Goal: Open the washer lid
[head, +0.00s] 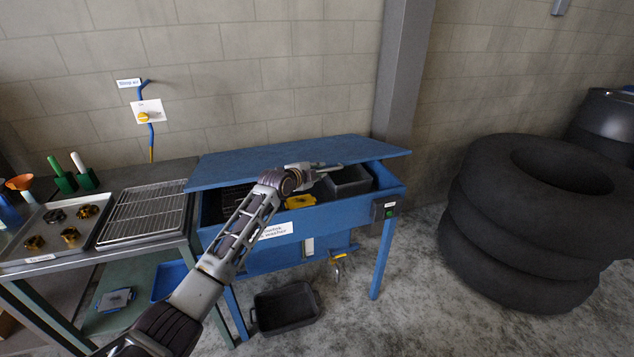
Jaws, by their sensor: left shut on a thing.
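The blue washer lid (290,150) is a flat panel over the blue parts washer (350,205). It is partly raised, with a dark gap under its front edge. My left gripper (328,167) is at the lid's front edge, right of its middle, and is shut on it. The exact contact is small and partly hidden by the gripper itself. Inside the washer, a grey bin (348,182) and a yellow item (300,200) show through the gap. My right gripper is out of view.
A bench on the left holds a wire rack (145,212) and a tray (22,243) with several metal parts. A black bin (287,308) is on the floor below the washer. Stacked tyres (530,230) stand right. A grey post (402,70) rises behind the washer.

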